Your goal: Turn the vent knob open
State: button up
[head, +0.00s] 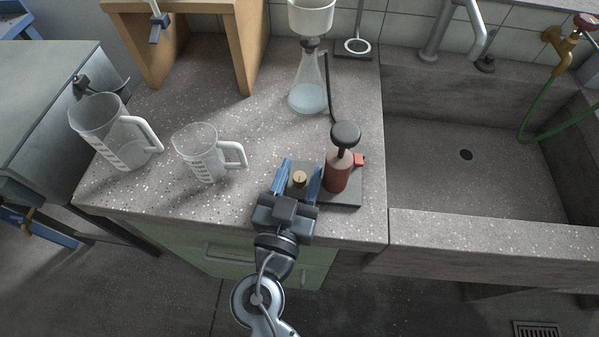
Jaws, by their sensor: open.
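A small round brass knob (300,179), which looks like the vent knob, stands on a dark base plate (346,198) at the bench's front edge. My gripper (301,168) reaches in from the front with its two blue fingers apart, one on each side of the knob. I cannot tell whether either finger touches it. On the same plate, just right of the fingers, stands a red pump cylinder (337,171) with a black ball handle (345,134) on top. A small red part (359,160) sticks out at its right.
A filter flask (308,88) with a white funnel (311,17) stands behind, joined to a black hose (329,88). Two clear jugs (117,142) (201,161) stand to the left. A stone sink (450,185) lies right. The bench between jugs and flask is clear.

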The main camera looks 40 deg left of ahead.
jog(key=shift+c, duration=0.2)
grip_shut()
